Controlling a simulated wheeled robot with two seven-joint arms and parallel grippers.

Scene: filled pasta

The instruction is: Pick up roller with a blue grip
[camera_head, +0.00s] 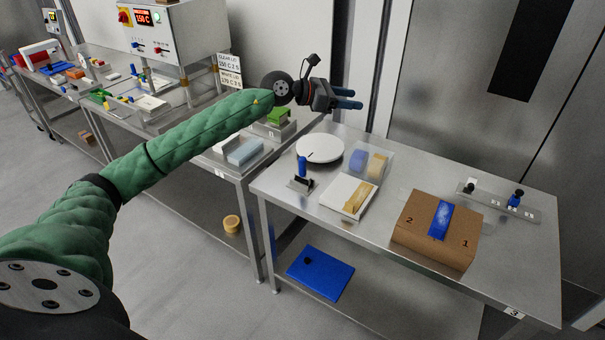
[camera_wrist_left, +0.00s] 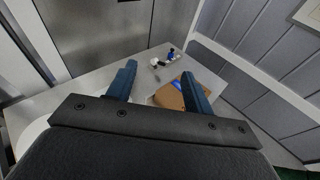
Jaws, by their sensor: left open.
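A small tool with a blue grip (camera_head: 516,197) stands on a metal rack (camera_head: 495,201) at the far right of the near table. It also shows in the left wrist view (camera_wrist_left: 171,53), beyond the fingertips. Another upright blue-handled tool (camera_head: 302,165) stands in a dark holder by the round white plate. Both are too small for me to tell which carries a roller. My left gripper (camera_head: 350,98) is open and empty, raised above the table's back left, well apart from both tools. It also shows in the left wrist view (camera_wrist_left: 158,76). My right gripper is out of view.
A brown box (camera_head: 420,232) with a blue strip sits on the table before the rack. A black-and-white piece (camera_head: 470,187) stands on the rack. The round white plate (camera_head: 320,148), a clear bin and a white tray occupy the left half. A wall stands close behind.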

